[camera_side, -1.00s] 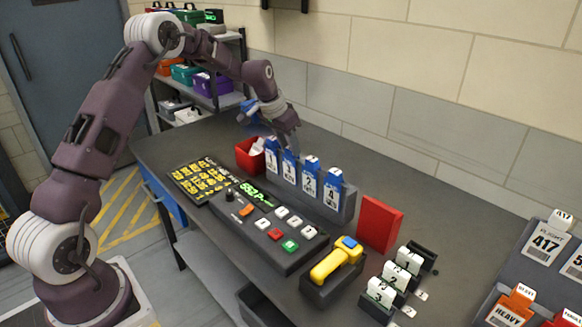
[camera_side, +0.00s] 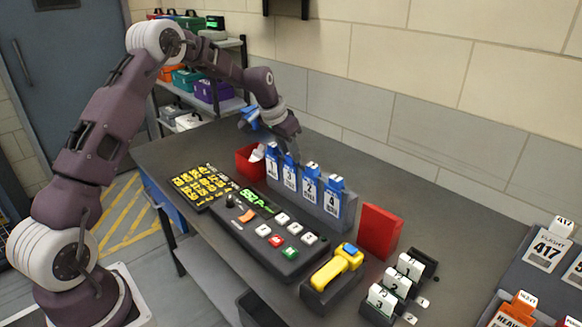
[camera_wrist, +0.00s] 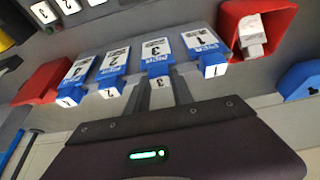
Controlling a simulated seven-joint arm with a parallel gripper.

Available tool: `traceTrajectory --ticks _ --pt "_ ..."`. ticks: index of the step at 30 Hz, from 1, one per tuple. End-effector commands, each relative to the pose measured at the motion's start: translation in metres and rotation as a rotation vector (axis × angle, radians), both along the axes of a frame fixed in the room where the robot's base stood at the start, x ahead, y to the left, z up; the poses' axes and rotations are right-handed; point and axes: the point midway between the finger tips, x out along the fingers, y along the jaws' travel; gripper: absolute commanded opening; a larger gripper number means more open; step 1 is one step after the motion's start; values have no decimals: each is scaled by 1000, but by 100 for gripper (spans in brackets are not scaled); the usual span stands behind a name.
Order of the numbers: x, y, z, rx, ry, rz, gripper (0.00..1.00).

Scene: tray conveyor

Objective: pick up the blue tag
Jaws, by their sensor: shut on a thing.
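Several blue tags with white numbered labels stand in a row in a grey rack, marked 1, 3, 2 and 4 in the side view. My gripper (camera_side: 292,151) points down over the tag marked 3 (camera_side: 289,174). In the wrist view its two fingers (camera_wrist: 163,90) are shut on the top end of this tag 3 (camera_wrist: 158,54). The tag still sits in the row. Tag 1 (camera_wrist: 204,45) is beside it on one side, and tag 2 (camera_wrist: 116,63) and tag 4 (camera_wrist: 78,73) on the other. The fingertips partly hide in the side view.
A red bin (camera_side: 249,167) with white paper stands beside tag 1. A red block (camera_side: 380,231) stands beyond tag 4. A control panel with buttons (camera_side: 266,236) and a yellow scanner (camera_side: 336,267) lie in front. The wall (camera_side: 420,130) runs behind the table.

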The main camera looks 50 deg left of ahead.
Motion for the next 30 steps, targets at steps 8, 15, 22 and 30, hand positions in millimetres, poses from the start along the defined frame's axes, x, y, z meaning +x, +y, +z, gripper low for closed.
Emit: traceTrajectory --ticks 8,15,22,30 --pt "-1 0 25 2 -4 1 0" --pt "-4 0 74 2 -4 0 0" --pt "-63 1 71 0 3 3 0" --pt "-130 1 70 0 1 3 0"
